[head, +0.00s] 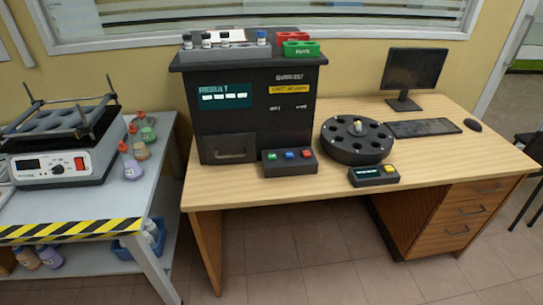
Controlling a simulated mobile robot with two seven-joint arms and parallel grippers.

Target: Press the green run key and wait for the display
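The dark analyser (258,110) stands upright on the wooden desk. Its teal display (225,97) reads RESULT above a row of white blocks. A small key box (288,163) sits at the analyser's front right with three coloured keys. The left key (271,156) looks green, the middle one (289,155) blue and the right one (305,153) red, but they are small. Neither of my grippers shows in the head view, and nothing touches the keys.
Vials and red and green racks (300,47) top the analyser. A grey bench (90,205) with a shaker stands left. The desk front is clear.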

